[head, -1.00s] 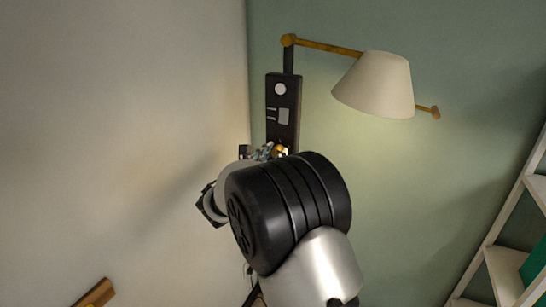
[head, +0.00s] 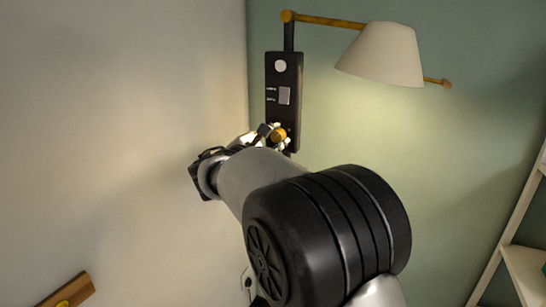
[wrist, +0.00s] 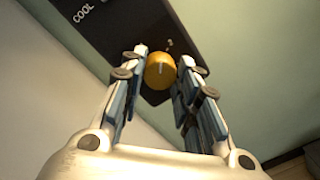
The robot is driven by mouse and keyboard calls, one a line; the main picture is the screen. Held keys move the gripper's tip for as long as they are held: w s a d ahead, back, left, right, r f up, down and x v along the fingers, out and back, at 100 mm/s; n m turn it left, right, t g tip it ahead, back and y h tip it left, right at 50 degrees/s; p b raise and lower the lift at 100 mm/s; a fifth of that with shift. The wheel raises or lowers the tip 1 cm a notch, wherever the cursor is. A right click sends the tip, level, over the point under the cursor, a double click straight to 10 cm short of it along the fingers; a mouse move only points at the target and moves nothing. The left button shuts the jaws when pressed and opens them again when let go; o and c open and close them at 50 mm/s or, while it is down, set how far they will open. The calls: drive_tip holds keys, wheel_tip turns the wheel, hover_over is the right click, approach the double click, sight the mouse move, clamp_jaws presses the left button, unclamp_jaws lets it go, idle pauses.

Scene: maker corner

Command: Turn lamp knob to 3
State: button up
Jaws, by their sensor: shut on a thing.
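The lamp knob (wrist: 160,73) is a round, orange-yellow knob near the lower end of the black control panel (head: 285,75).
The panel has a white round part, a grey rectangle and small white lettering; "COOL" (wrist: 84,12) is readable in the wrist view. A pale wall (head: 110,120) stands close on the left. White shelves (head: 510,230) stand at the right. A wooden piece (head: 68,291) shows lower left.

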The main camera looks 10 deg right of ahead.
drive_tip(key=m+b, duration=0.1)
drive_tip(key=b, duration=0.1)
drive_tip(key=m+b, duration=0.3)
drive_tip(key=b, duration=0.1)
drive_tip(key=shift+f+m+b, duration=0.3)
drive_tip(key=m+b, duration=0.4)
drive_tip(key=b, duration=0.1)
drive_tip(key=shift+y+b, duration=0.3)
drive_tip(key=m+b, duration=0.2)
drive_tip(key=m, duration=0.1)
drive_tip(key=shift+r+m, duration=0.2)
drive_tip(key=shift+m, duration=0.1)
drive_tip(key=shift+m+t, duration=0.3)
drive_tip(key=shift+m, duration=1.3)
drive_tip(key=o, duration=1.1)
drive_tip(key=shift+c, duration=0.2)
drive_tip(key=shift+s, duration=0.1)
